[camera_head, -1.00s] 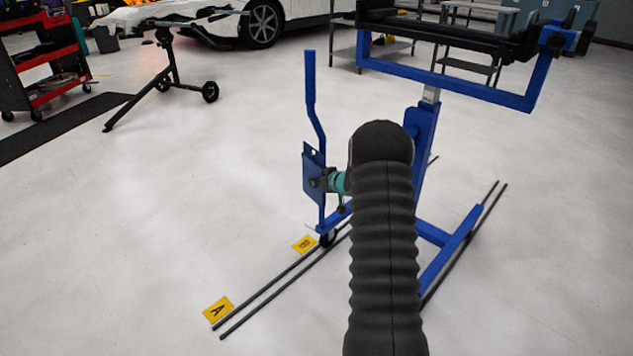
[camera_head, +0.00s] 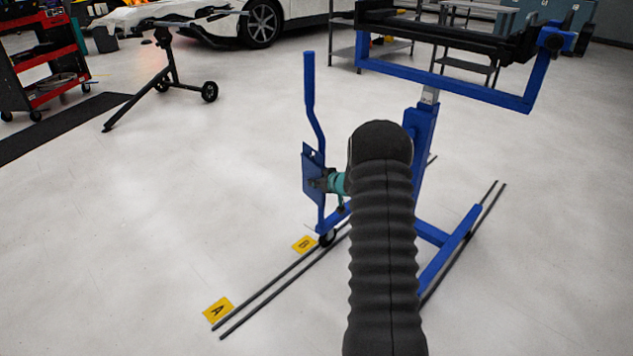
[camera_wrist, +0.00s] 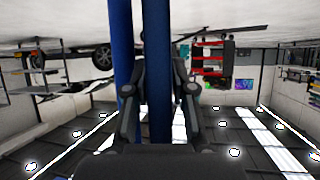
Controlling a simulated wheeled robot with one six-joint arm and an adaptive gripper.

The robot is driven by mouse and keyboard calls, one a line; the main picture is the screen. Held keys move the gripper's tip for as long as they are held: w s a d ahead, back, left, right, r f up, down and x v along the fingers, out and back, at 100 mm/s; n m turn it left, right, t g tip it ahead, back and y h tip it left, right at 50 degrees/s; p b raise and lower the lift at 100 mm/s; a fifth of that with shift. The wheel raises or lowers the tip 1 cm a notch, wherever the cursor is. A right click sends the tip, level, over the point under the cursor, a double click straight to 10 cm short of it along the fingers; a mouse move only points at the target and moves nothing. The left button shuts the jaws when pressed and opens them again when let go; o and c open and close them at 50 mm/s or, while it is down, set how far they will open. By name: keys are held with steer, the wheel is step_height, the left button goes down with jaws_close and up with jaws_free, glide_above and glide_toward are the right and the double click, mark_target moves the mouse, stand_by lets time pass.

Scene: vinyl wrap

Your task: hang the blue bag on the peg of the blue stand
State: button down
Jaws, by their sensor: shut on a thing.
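The blue stand (camera_head: 424,150) stands right of centre in the head view, partly hidden behind my dark arm. A bent blue upright bar (camera_head: 310,85) with a flat blue plate (camera_head: 312,172) rises at its left side. My gripper (camera_head: 325,181) is at the plate, partly hidden by my arm. In the wrist view my gripper (camera_wrist: 158,75) has its fingers either side of a blue bar (camera_wrist: 156,30) and is shut on it. A second blue bar (camera_wrist: 122,40) runs beside it to the left. I can make out neither a blue bag nor a peg.
Dark rails (camera_head: 268,285) lie on the floor, with yellow markers A (camera_head: 217,310) and B (camera_head: 304,244) beside them. A black tripod stand (camera_head: 170,75) and a red tool cart (camera_head: 35,65) are at the left. The floor between is clear.

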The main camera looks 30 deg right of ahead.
steer(key=shift+f, duration=0.75)
stand_by(0.6)
steer(key=c, duration=0.9)
jaws_free()
steer(key=shift+s, duration=0.15)
